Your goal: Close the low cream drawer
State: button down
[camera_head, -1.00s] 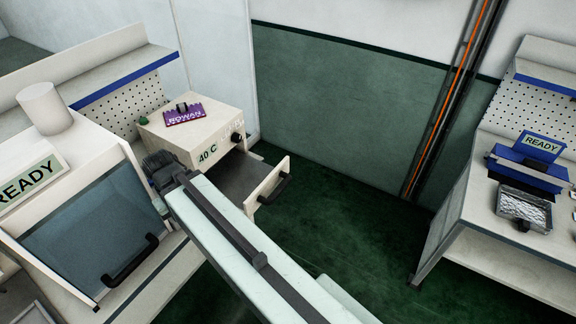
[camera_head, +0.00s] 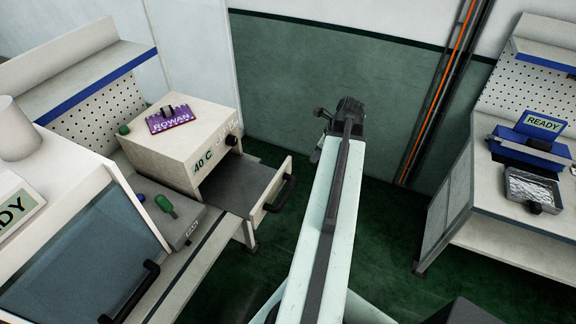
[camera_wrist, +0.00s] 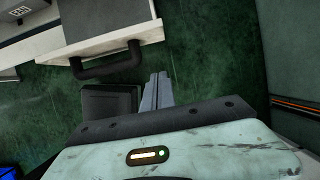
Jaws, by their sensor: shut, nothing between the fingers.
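The low cream drawer (camera_head: 268,204) stands pulled out from the cream box marked 40 C (camera_head: 196,143), and its grey inside shows. A dark handle (camera_head: 280,194) is on its front. In the wrist view the drawer front (camera_wrist: 110,42) and its handle (camera_wrist: 106,62) are at the upper left. My gripper (camera_wrist: 157,92) is shut and empty, with its fingertips just right of the handle and apart from it in the picture. In the head view my gripper (camera_head: 318,150) is to the right of the drawer, partly hidden by my wrist.
A purple ROWAN tag (camera_head: 170,120) lies on the box. A grey unit with a green knob (camera_head: 166,205) and a glass-fronted machine (camera_head: 85,255) stand at left. A bench with a metal tray (camera_head: 532,187) is at right. Green floor is open between the benches.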

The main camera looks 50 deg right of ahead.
jog(key=w+a+f+b, duration=0.1)
jog(key=w+f+b, duration=0.6)
jog(key=f+b, duration=0.2)
jog(key=shift+w+a, duration=0.3)
jog(key=shift+a, duration=0.1)
jog(key=shift+f, duration=0.1)
